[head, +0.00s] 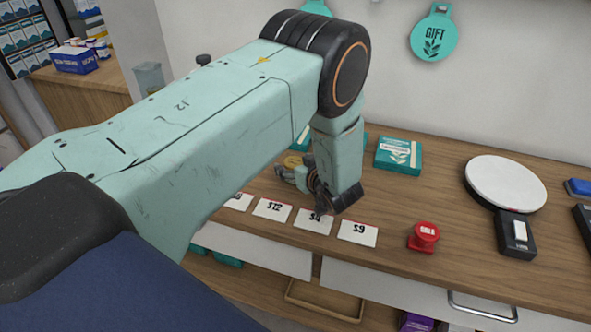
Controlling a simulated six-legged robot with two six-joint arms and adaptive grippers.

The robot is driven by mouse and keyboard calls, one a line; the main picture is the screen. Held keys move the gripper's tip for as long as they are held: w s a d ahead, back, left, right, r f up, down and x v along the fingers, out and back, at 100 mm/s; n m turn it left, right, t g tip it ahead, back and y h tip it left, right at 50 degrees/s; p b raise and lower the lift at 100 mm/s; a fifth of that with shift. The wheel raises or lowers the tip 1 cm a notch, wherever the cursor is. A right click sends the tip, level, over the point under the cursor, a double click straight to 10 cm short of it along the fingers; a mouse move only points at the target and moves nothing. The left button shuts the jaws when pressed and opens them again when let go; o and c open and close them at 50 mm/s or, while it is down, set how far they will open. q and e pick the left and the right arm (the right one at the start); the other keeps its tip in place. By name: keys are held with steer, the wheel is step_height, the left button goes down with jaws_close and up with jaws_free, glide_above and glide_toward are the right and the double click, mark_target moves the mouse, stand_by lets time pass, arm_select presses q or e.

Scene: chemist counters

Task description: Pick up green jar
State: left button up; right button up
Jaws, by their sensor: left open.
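I cannot make out a green jar; my left arm hides part of the counter. My left gripper (305,186) is open, low over the wooden counter (447,190), behind the row of price cards. My right gripper is not in view.
A teal box (398,155) stands behind. A scale with a white round plate (506,182) is at the right. Bare counter lies between them.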

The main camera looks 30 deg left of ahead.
arm_select(q)
steer(key=shift+w+a+f, duration=0.15)
steer(key=shift+a+f, duration=0.05)
steer(key=shift+a, duration=0.35)
steer(key=shift+d+r, duration=0.1)
steer(key=shift+d, duration=0.05)
steer(key=shift+w+d, duration=0.1)
steer(key=c, duration=1.3)
